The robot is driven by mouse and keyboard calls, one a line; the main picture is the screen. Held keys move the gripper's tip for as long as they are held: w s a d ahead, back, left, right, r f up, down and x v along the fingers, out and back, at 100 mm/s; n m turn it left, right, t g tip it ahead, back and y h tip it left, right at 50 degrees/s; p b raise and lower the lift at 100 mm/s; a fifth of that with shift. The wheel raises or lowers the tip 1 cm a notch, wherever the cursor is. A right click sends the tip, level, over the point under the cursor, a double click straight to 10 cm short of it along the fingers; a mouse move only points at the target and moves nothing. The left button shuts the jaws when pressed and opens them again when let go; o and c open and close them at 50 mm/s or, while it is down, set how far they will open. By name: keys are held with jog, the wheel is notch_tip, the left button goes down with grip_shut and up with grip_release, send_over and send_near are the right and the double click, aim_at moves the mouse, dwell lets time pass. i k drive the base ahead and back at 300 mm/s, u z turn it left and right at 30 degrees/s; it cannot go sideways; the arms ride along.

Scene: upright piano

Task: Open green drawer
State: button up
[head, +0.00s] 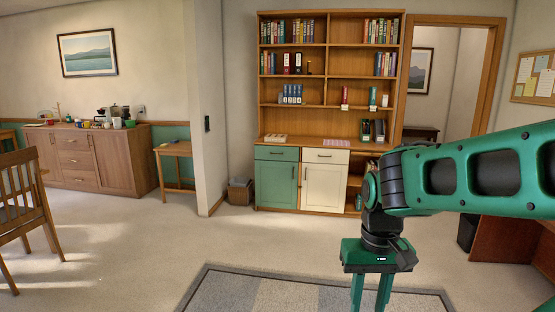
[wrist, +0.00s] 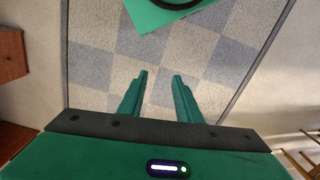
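The green drawer (head: 276,154) is a narrow front at the lower left of the wooden bookcase (head: 330,90). It looks shut and has a small dark handle near its middle. A green cabinet door (head: 276,185) is directly below it. My gripper (head: 370,300) hangs in front of me, well short of the bookcase and to the right of the drawer, with its fingers pointing down. In the wrist view my gripper (wrist: 160,75) shows two green fingers apart with nothing between them. The drawer is not in the wrist view.
A cream drawer (head: 326,156) and cream door (head: 325,187) adjoin the green ones on the right. A grey checkered rug (head: 300,295) lies below. The floor before the bookcase is clear. A basket (head: 240,191) stands left of it; a chair (head: 25,210) is at far left.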

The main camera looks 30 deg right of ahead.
aim_at(290, 154)
jog(key=z, duration=0.2)
jog(key=i, duration=0.5)
jog(key=z, duration=0.75)
jog(key=i, duration=1.2)
jog(key=z, duration=0.75)
jog(key=i, duration=2.35)
jog(key=u, duration=0.5)
jog(key=i, duration=1.15)
jog(key=u, duration=0.8)
jog(key=i, duration=0.7)
jog(key=u, duration=0.25)
